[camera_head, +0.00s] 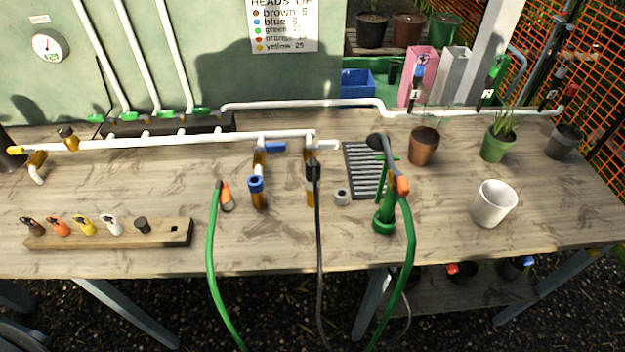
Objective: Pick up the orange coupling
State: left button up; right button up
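An orange coupling (227,195) with a grey lower end stands on the table, left of the middle, at the upper end of a green hose (211,250). A second orange coupling (403,186) sits on the hose beside the green hand pump (384,215), right of the middle. The frame does not show which of the two is meant. Neither of my grippers shows in the head view, and nothing is seen holding either coupling.
A blue-topped fitting (257,192) and a black-topped one (313,172) stand between the couplings. A wooden rack (185,234) holds coloured spray heads at left. A white cup (494,204) and potted plants (423,148) stand at right. White pipes (180,138) cross behind.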

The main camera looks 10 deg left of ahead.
aim_at(225, 194)
jog(key=k+j+z, duration=0.25)
jog(key=j, duration=0.25)
jog(key=k+j+z, duration=0.25)
jog(key=k, duration=0.25)
jog(key=j, duration=0.15)
